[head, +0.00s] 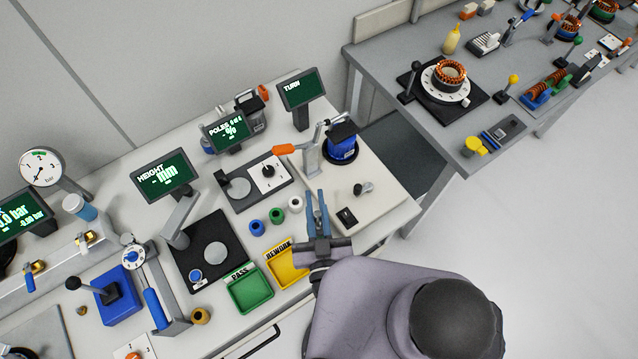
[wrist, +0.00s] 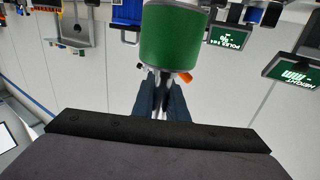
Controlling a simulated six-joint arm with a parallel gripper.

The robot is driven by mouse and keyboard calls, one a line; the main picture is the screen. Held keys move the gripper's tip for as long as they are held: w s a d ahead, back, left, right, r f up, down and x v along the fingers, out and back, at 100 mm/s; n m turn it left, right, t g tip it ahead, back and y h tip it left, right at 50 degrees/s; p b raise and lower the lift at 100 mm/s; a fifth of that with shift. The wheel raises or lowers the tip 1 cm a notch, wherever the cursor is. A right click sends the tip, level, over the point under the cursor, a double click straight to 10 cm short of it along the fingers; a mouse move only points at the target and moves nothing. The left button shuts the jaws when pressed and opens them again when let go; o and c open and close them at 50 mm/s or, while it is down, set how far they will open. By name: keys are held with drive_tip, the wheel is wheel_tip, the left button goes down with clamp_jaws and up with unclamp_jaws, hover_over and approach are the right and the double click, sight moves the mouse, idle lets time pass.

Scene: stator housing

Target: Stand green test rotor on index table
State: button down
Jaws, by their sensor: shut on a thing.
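The green rotor (wrist: 171,36) is a plain green cylinder at the fingertips in the wrist view, which is upside down. My gripper (wrist: 160,82) is shut on it, and the rotor covers the fingertips there. In the head view my gripper (head: 317,194) is above the front right of the bench, and I cannot make out the rotor at its fingers. No label shows which fixture is the index table; the held rotor is apart from that plate.
Small blue (head: 257,228), green (head: 276,215) and white (head: 295,204) pieces stand left of my gripper. Green (head: 250,293) and yellow (head: 288,268) trays lie front left.

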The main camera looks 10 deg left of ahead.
drive_tip(key=shift+r, duration=0.15)
drive_tip(key=d+f+m+t+h+b, duration=0.15)
drive_tip(key=d+f+h, duration=0.3)
drive_tip(key=d, duration=0.75)
drive_tip(key=d+f+m+g+h+b, duration=0.1)
drive_tip(key=d+f+m+h+b, duration=0.15)
drive_tip(key=d+f, duration=0.7)
drive_tip(key=w+d+r+n+y+b, duration=0.2)
drive_tip(key=w+d+r+y, duration=0.25)
drive_tip(key=w+d, duration=0.2)
drive_tip(key=w+a+r+n+g+y+b, duration=0.1)
drive_tip(key=w+a+r+n+y+b, duration=0.2)
drive_tip(key=w+a+n+y, duration=0.1)
drive_tip(key=shift+w+a+r+g+y+b, duration=0.35)
drive_tip(key=shift+w+a+y, duration=0.25)
drive_tip(key=shift+y, duration=0.15)
drive_tip(key=shift+d, duration=0.1)
